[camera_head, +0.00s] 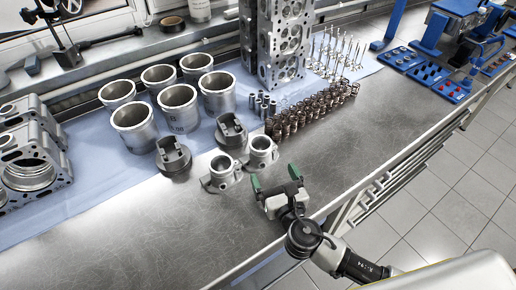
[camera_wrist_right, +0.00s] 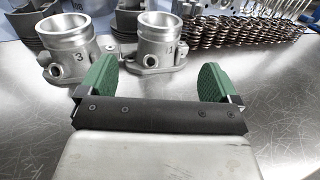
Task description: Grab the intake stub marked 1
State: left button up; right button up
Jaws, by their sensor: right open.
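Two grey metal intake stubs stand upright side by side near the front of the bench. The left stub (camera_head: 221,174) bears a 3 in the right wrist view (camera_wrist_right: 70,42). My left gripper is not in view.
Two dark pistons (camera_head: 173,156) and several grey cylinder liners (camera_head: 179,106) stand behind and left of the stubs. Rows of coil springs (camera_head: 312,110) are behind right. Bare metal bench (camera_head: 385,125) lies to the right and front left.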

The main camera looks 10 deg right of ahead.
aim_at(264, 155)
jog(key=w, duration=0.4)
jog(key=shift+w+a+r+p, duration=0.1)
jog(key=shift+w+a+p, duration=0.2)
jog(key=shift+p, duration=0.05)
jog(key=w, duration=0.1)
jog(key=w+p, duration=0.1)
jog(key=w, duration=0.3)
jog(key=shift+a+r, duration=0.3)
jog(key=shift+a, duration=0.1)
jog(key=shift+w, duration=0.15)
jog(key=c, duration=1.1)
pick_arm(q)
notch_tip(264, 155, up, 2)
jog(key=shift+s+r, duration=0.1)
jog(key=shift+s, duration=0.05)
pick_arm(e)
jog(key=shift+c, duration=0.5)
jog(key=shift+r, duration=0.1)
